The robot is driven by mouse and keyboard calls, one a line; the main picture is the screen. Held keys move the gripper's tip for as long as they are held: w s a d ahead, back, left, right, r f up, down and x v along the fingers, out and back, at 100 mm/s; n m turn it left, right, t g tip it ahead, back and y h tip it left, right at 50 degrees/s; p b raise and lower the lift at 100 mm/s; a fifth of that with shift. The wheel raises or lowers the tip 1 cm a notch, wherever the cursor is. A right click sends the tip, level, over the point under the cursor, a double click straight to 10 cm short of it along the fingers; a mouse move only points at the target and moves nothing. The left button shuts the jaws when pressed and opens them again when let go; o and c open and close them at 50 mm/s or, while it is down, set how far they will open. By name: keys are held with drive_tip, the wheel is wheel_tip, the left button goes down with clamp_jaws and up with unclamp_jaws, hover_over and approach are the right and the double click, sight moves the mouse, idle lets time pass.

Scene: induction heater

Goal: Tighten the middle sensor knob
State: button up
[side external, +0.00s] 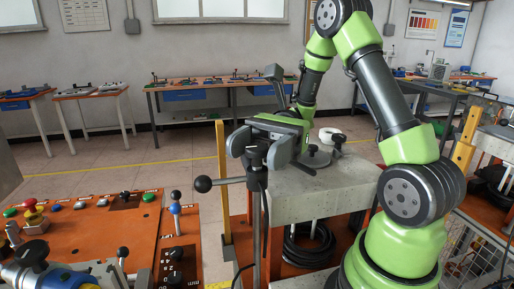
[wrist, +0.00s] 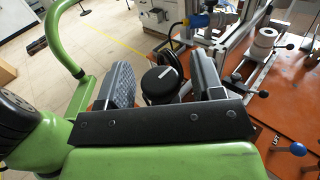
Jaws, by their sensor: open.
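My gripper (side external: 260,150) is open, with its two grey fingers apart above the front of the grey block. In the wrist view, a round black knob (wrist: 160,86) with a white line on top sits between the fingers of my gripper (wrist: 162,72). Gaps show on both sides of it, and I cannot tell if either finger touches. In the side view, the dark top of a thin post (side external: 257,156) shows between the fingers; the fingers partly hide it. A horizontal rod with a black ball end (side external: 203,184) sticks out left from this post.
The grey block (side external: 335,190) carries a white ring (side external: 331,134) and small dark fittings behind my gripper. A yellow post (side external: 222,180) stands left of the fixture. An orange control panel (side external: 100,235) with buttons and levers fills the lower left. Floor is free behind it.

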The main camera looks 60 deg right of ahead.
drive_tip(key=c, duration=0.9)
drive_tip(key=shift+m+t+h, duration=0.35)
drive_tip(key=shift+m+t, duration=0.8)
drive_tip(key=shift+t, duration=0.6)
drive_tip(key=shift+m+t+h, duration=0.35)
drive_tip(key=shift+m+t, duration=0.8)
drive_tip(key=shift+t, duration=0.6)
drive_tip(key=o, duration=0.9)
drive_tip(key=v, duration=1)
